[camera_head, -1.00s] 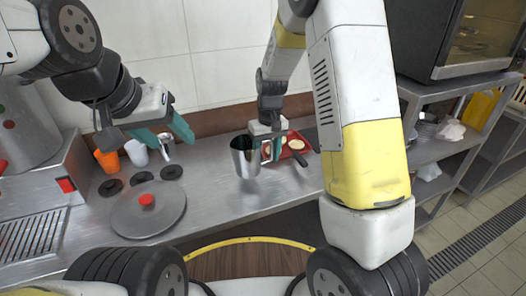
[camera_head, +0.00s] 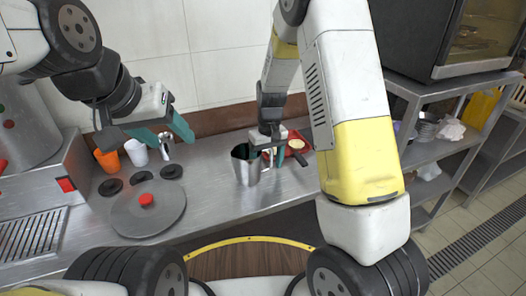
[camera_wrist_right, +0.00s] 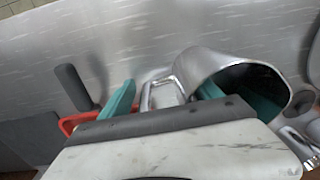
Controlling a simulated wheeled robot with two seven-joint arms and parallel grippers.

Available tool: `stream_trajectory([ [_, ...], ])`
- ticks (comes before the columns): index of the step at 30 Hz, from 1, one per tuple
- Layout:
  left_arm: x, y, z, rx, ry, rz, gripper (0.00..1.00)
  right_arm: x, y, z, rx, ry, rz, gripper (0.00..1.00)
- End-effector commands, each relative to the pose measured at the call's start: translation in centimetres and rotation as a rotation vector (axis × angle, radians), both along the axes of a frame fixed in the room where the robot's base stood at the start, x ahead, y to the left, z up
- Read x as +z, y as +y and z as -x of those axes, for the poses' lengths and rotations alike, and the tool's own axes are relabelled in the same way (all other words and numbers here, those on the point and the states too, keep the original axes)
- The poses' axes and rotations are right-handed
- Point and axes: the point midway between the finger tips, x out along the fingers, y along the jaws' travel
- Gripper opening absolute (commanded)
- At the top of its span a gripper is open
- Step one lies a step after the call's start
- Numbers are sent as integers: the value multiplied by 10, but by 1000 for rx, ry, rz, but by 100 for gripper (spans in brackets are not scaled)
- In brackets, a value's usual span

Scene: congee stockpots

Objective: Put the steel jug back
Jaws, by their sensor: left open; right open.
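The steel jug (camera_head: 246,168) stands upright on the steel counter (camera_head: 215,205), or very close to its surface, in the middle of the head view. In the right wrist view the jug (camera_wrist_right: 207,65) shows its dark mouth and its loop handle (camera_wrist_right: 163,95). My right gripper (camera_head: 267,152) is open at the jug's handle side. In the wrist view the handle lies between its teal fingers (camera_wrist_right: 160,100), and one finger overlaps the jug's mouth. Whether the fingers touch it cannot be told. My left gripper (camera_head: 168,135) is open and empty above the counter's back left.
A red tray (camera_head: 305,136) with a pale bowl (camera_head: 296,143) lies right of the jug. A round lid with a red knob (camera_head: 146,200), small black discs (camera_head: 110,187), an orange cup (camera_head: 107,162) and a white cup (camera_head: 137,153) are left. Counter between lid and jug is clear.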

Motion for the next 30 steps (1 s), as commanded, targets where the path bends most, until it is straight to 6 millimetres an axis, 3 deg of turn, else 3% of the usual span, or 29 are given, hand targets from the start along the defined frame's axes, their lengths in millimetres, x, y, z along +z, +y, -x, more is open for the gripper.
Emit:
stream_trajectory([
  [5, 0, 0, 0, 0, 0, 0, 57, 11, 0, -1, 0, -5, -2, 73],
  [18, 0, 0, 0, 0, 0, 0, 57, 99, -4, -2, 0, -5, -2, 73],
  [25, 0, 0, 0, 0, 0, 0, 57, 123, -6, -1, -2, -5, -3, 73],
  [30, 0, 0, 0, 0, 0, 0, 57, 154, -17, 17, -40, -49, -49, 73],
])
